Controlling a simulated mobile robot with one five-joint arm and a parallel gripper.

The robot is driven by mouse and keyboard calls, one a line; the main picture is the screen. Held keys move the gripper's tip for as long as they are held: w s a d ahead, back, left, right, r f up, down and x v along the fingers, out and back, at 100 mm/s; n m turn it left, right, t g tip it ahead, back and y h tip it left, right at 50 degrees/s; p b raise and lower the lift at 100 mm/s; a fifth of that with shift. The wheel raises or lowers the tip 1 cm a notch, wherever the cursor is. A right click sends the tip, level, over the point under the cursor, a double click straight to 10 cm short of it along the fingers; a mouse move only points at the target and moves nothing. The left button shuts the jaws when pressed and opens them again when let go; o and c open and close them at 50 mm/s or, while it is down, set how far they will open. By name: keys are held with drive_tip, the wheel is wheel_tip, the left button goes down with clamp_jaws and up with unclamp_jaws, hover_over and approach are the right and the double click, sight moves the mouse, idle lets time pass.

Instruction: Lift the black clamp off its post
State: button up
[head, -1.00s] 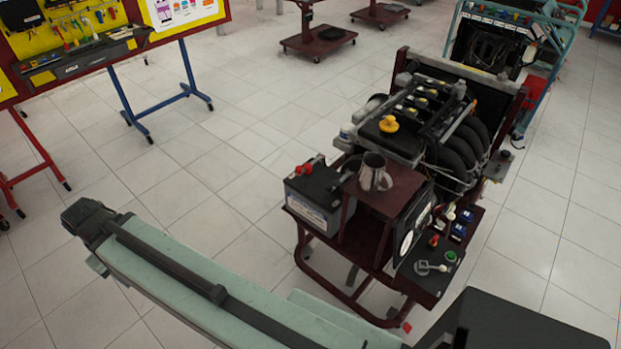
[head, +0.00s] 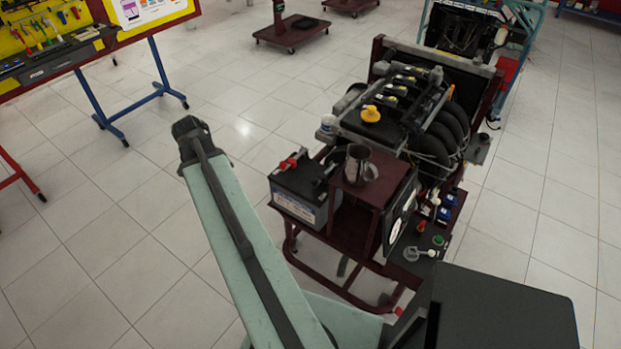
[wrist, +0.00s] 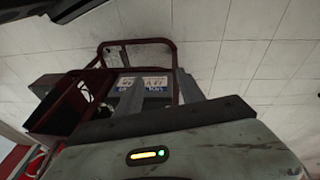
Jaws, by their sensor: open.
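The black clamp (head: 321,181) is a small dark shape on the right of the battery's top in the head view, hard to tell from the dark battery top. Its post is not distinguishable. The battery (head: 296,207) has a white and blue label, which also shows between my fingers in the wrist view (wrist: 142,83). A red clamp (head: 291,162) sits at the battery's far left. My gripper (wrist: 155,77) is open and empty in the wrist view, apart from the battery.
A metal mug (head: 361,165) stands on the dark red stand (head: 395,180) beside the battery. The engine (head: 410,120) with a yellow cap (head: 371,113) is behind. A control panel (head: 415,258) is at the right.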

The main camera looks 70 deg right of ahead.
drive_tip(key=s+d+m+g, duration=0.1)
drive_tip(key=s+d+m, duration=0.6)
drive_tip(key=s+d, duration=0.45)
drive_tip(key=m+g, duration=0.1)
drive_tip(key=m, duration=0.3)
approach(314, 179)
drive_tip(key=b+x, duration=0.7)
drive_tip(key=x, duration=0.1)
drive_tip(key=shift+a+f, duration=0.1)
drive_tip(key=shift+f, duration=0.15)
drive_tip(key=shift+r, duration=0.1)
clamp_jaws()
drive_tip(key=shift+r, duration=0.1)
